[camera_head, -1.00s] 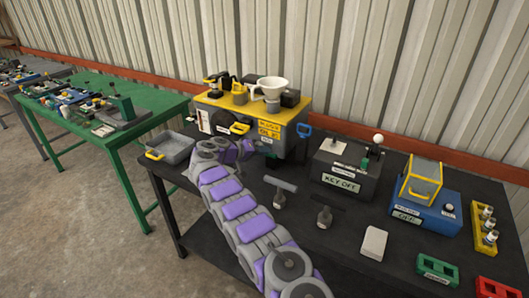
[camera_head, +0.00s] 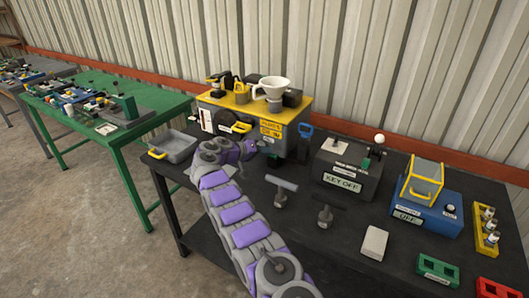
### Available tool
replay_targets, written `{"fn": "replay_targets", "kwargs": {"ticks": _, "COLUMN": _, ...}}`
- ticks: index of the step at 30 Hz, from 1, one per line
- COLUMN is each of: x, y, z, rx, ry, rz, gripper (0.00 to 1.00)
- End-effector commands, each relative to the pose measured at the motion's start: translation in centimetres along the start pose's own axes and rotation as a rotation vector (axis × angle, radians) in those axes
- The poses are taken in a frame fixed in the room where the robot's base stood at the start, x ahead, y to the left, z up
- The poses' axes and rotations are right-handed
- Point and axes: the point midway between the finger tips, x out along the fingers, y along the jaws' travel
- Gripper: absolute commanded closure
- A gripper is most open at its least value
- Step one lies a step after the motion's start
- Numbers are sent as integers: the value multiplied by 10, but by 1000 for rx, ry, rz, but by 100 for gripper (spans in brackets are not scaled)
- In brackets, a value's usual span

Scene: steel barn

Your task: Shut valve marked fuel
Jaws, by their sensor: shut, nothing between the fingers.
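A grey machine with a yellow top (camera_head: 292,112) stands at the back of the black table. Its front carries yellow labels (camera_head: 270,128), a round dark part (camera_head: 222,117) and a yellow handle (camera_head: 240,127). The label print is too small to read surely, and I cannot pick out the fuel valve. My grey and purple arm reaches up from the bottom of the picture and bends right before the machine. My gripper (camera_head: 273,153) is small and dark, shut and empty, close to the machine's lower front. I cannot tell whether it touches. The arm hides part of the machine's lower left front.
A grey tray (camera_head: 176,147) lies left of the arm. Two T-handled tools (camera_head: 281,190) (camera_head: 325,215) stand right of it. A KEY OFF box (camera_head: 345,170), a blue box (camera_head: 426,208) and a white block (camera_head: 374,242) are farther right. A green table (camera_head: 147,130) is at left.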

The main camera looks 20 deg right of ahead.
Motion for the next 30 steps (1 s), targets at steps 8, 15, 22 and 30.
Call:
{"fn": "replay_targets", "kwargs": {"ticks": 8, "x": -8, "y": 24, "z": -12, "rx": 2, "ry": -1, "rz": 1, "gripper": 100}}
{"fn": "replay_targets", "kwargs": {"ticks": 15, "x": -25, "y": 39, "z": -15, "rx": -2, "ry": 0, "rz": -1, "gripper": 100}}
{"fn": "replay_targets", "kwargs": {"ticks": 22, "x": -40, "y": 51, "z": -10, "rx": 1, "ry": -1, "rz": -2, "gripper": 100}}
{"fn": "replay_targets", "kwargs": {"ticks": 30, "x": -75, "y": 65, "z": -4, "rx": -2, "ry": 1, "rz": 2, "gripper": 100}}
